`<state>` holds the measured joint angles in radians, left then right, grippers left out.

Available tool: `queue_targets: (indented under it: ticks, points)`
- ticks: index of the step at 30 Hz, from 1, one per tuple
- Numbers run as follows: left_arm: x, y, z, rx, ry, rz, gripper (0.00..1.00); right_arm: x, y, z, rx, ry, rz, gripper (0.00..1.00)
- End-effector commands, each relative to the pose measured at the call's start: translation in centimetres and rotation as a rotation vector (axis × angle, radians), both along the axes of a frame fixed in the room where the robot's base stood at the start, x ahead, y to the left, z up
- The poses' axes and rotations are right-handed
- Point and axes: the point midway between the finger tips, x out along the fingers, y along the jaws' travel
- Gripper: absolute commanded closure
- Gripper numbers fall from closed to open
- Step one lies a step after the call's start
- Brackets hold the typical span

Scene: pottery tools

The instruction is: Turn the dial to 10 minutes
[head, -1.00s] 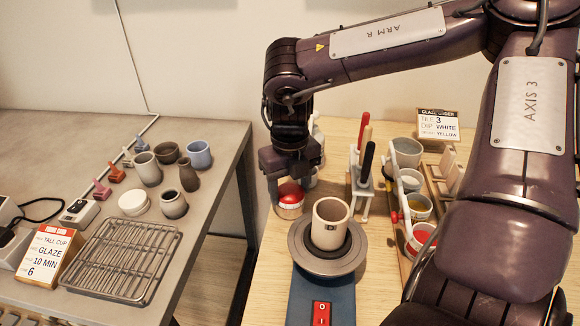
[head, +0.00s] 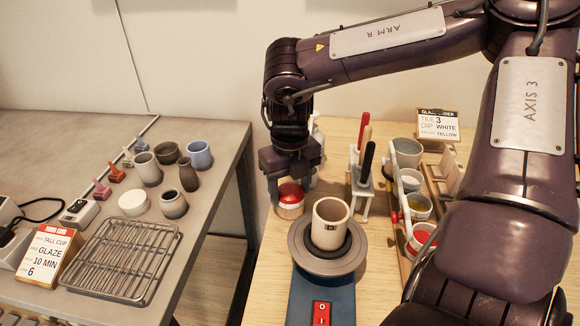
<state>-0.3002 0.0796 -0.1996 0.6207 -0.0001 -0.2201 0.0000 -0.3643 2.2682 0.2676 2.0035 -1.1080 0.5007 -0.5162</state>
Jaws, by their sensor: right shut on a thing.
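The dial is the red domed top (head: 291,192) of a small round timer with a pale base (head: 290,210). It stands on the wooden table, behind and left of the turntable. My right gripper (head: 291,181) points down from above with its fingers on either side of the red top, shut on it. Part of the top and the far finger contact are hidden. Any minute marks on the timer are too small to read. A card (head: 50,254) on the grey table reads tall cup, glaze, 10 min, 6. My left gripper is not in view.
A beige cup (head: 330,222) stands on the grey turntable (head: 348,262), close in front of the timer. A tool holder (head: 362,190) and glaze bowls (head: 420,206) stand to the right. The grey table (head: 225,160) holds small pots and a wire rack (head: 122,258).

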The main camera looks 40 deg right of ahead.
Motion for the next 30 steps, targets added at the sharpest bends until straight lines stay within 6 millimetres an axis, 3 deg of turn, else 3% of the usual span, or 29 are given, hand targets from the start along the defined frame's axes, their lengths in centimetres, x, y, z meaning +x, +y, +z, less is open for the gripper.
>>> queue_targets:
  ticks: [1, 2, 6, 17, 30]
  points:
    - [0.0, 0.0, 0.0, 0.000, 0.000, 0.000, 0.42, 0.0, 0.0, 0.0, 0.000, -0.001, 0.000, 0.68]
    - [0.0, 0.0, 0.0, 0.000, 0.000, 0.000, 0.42, 0.0, 0.0, 0.0, 0.000, -0.001, 0.000, 0.41]
    - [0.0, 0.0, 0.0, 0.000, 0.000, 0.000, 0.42, 0.0, 0.0, 0.0, 0.000, -0.001, 0.000, 0.23]
    - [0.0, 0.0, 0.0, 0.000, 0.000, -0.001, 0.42, 0.1, 0.0, 0.6, -0.001, -0.002, 0.000, 0.23]
    - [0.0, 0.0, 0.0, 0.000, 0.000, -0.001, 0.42, 0.1, 0.0, 7.2, -0.002, -0.003, 0.000, 0.23]
